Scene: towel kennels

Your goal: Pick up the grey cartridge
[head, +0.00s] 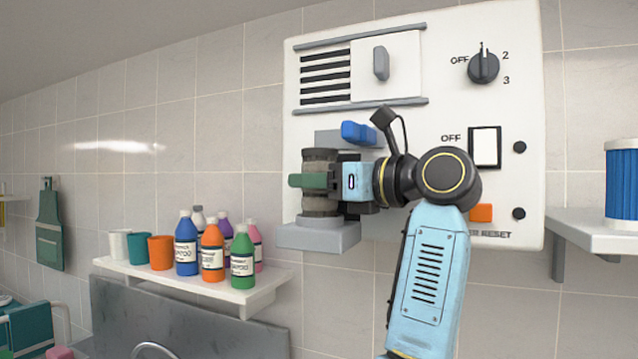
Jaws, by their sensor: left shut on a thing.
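The grey cartridge (319,207) is a brownish-grey upright cylinder. It stands in the holder on the wall panel, over a grey ledge (318,236), and I see no gap beneath it. My left gripper (322,182) reaches in from the right and is shut on the cartridge at mid-height. A dark green piece lies across the cartridge's front; I cannot tell whether it is a finger or a clasp. The gripper hides the cartridge's right side. A blue lever (358,133) sits just above the gripper. My right gripper is out of view.
The white panel (450,110) carries a dial (483,66), a switch (485,146) and an orange button (480,212). A blue cartridge (622,185) stands on the right shelf (590,236). A lower left shelf (262,295) holds bottles and cups.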

